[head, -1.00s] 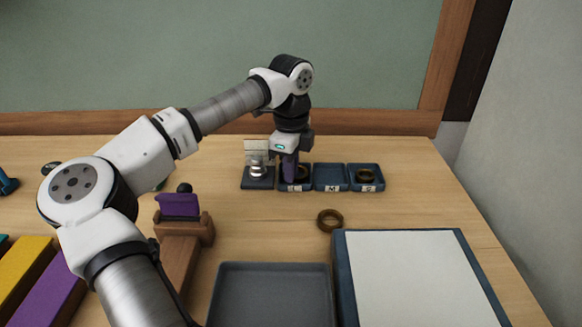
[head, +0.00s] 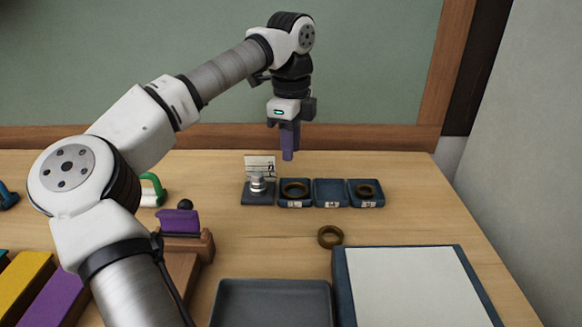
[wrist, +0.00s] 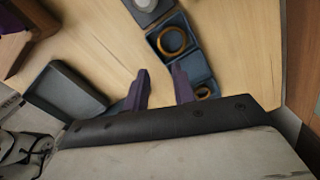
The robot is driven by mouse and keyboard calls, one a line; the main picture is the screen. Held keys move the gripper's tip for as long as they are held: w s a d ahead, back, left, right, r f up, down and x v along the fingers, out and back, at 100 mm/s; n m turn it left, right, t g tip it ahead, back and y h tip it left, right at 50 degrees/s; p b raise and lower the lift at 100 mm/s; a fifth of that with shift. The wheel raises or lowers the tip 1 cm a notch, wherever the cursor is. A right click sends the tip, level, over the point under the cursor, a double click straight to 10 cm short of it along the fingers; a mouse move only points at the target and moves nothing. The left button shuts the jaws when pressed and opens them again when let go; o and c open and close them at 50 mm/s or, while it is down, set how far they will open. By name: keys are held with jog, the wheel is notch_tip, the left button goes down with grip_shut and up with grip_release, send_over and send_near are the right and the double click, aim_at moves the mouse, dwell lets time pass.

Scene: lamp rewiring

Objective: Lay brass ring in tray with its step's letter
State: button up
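Three small blue trays stand in a row at the back of the table. The left tray (head: 283,203) holds a large brass ring (head: 295,190), which lies flat in it. The middle tray (head: 331,192) is empty. The right tray (head: 380,202) holds a smaller brass ring (head: 366,190). Each has a white label in front, its letter too small to read.
A dark stand (head: 257,199) with a metal knob and a card (head: 260,166) is left of the trays. A large grey tray (head: 273,285) and a white-topped board (head: 408,290) fill the front. A wooden piece with a purple block (head: 180,221) stands left.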

jog(key=shift+r, duration=1.5)
